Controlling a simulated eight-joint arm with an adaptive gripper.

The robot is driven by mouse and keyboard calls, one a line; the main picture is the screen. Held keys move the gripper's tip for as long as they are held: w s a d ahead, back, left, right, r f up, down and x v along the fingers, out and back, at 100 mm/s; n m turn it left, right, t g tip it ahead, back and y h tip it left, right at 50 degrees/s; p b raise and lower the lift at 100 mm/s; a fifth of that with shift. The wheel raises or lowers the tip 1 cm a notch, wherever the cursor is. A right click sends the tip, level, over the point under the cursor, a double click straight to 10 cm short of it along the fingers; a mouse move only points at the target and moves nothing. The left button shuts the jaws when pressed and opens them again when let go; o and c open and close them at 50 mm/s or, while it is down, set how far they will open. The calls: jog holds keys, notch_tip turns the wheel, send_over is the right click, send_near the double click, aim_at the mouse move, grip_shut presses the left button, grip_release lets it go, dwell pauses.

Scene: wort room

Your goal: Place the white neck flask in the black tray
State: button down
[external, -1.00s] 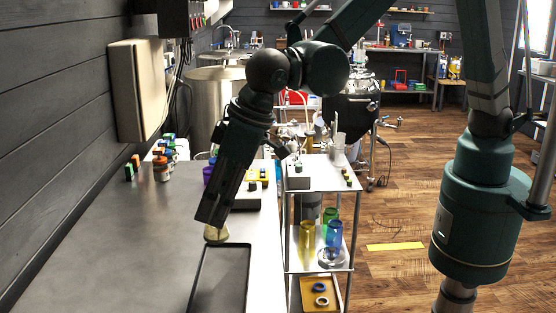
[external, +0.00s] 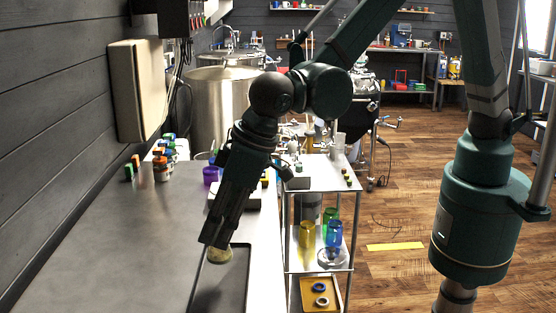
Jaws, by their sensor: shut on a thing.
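My gripper (external: 216,245) points down over the far end of the black tray (external: 236,291) on the grey counter. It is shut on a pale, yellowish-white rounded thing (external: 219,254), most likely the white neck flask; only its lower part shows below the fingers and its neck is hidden. The flask is over the tray's far end. I cannot tell whether it touches the tray floor or hangs just above it.
The grey counter (external: 120,235) is clear left of the tray. Small bottles (external: 163,165) and a purple container (external: 211,175) stand at its far end. A metal cart (external: 322,172) with coloured vessels stands to the right. A dark wall runs along the left.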

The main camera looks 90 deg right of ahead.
aim_at(220, 251)
jog(key=shift+f, duration=1.15)
jog(key=shift+f, duration=1.85)
jog(key=shift+f, duration=0.1)
jog(key=c, duration=2.1)
grip_release()
jog(key=shift+o, duration=0.2)
jog(key=v, duration=1.2)
jog(key=shift+d, duration=0.1)
